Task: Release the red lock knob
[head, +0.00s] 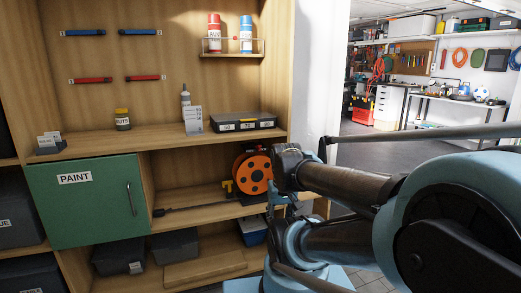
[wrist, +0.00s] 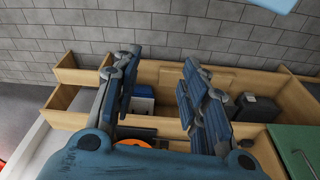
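A small red knob (head: 235,38) sits on the rail in front of the little upper shelf (head: 232,55), between a red PAINT can (head: 214,32) and a blue can (head: 246,34). It appears to be the lock knob, but it is too small to tell its exact state. My gripper (wrist: 158,60) is open and empty in the wrist view, its two fingers well apart. In the head view my arm reaches low at the right side of the cabinet, far below the knob, and largely hides the gripper. The knob does not show in the wrist view.
A green PAINT door (head: 95,203) is shut at the lower left. An orange reel (head: 252,174) stands on the lower shelf close to my arm. A black case (head: 243,122) and a bottle (head: 185,95) stand on the middle shelf. Blue and red handles hang on the back panel.

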